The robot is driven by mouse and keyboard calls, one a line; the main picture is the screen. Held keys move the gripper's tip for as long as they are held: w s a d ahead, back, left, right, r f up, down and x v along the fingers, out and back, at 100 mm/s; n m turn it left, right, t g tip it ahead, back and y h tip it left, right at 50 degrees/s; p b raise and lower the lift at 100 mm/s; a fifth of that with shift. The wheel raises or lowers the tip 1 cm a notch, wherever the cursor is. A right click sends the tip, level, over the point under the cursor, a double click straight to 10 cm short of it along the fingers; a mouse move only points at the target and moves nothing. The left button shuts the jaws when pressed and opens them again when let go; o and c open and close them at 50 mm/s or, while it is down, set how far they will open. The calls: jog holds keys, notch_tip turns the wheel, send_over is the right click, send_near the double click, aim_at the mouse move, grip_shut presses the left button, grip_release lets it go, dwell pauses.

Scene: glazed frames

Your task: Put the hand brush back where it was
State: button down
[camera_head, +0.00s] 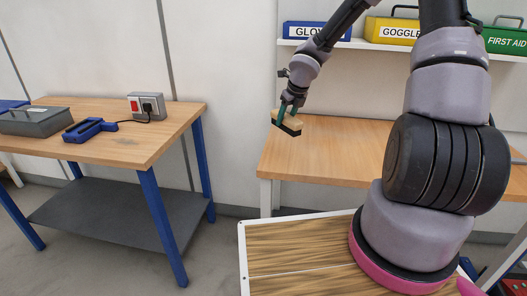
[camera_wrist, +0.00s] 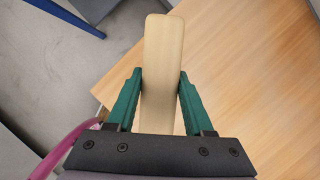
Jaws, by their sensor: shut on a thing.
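The hand brush (camera_head: 290,122) has a pale wooden back and dark bristles underneath. My gripper (camera_head: 287,103) is shut on it and holds it above the left end of the wooden table (camera_head: 340,150) by the wall. In the wrist view the brush's wooden back (camera_wrist: 160,65) lies between the two green fingers of my gripper (camera_wrist: 161,80), pointing away from the wrist. The bristles are hidden in that view. The brush appears apart from the tabletop, though the exact height is hard to tell.
A second workbench (camera_head: 160,145) with blue legs stands at left, bearing a grey box (camera_head: 33,122), a blue tool (camera_head: 90,130) and a socket box (camera_head: 147,106). A shelf (camera_head: 350,44) above the table holds boxes labelled GLOV, GOGGLE and FIRST AID. The visible tabletop below my gripper is clear.

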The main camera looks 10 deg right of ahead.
aim_at(282, 129)
jog(key=shift+w+a+r, duration=0.2)
jog(key=shift+w+a, duration=0.05)
jog(key=shift+a, duration=0.15)
jog(key=shift+a+f+n, duration=0.1)
jog(key=shift+a+n, duration=0.2)
jog(key=f, duration=0.5)
jog(key=shift+a+f, duration=0.3)
jog(key=shift+f, duration=0.05)
jog(key=shift+w+d+f, duration=0.1)
jog(key=shift+f, duration=0.5)
notch_tip(282, 129, down, 2)
jog(key=shift+d+f, duration=0.1)
jog(key=shift+f, duration=0.2)
jog(key=shift+f, duration=0.1)
jog(key=shift+c, duration=1.4)
grip_release()
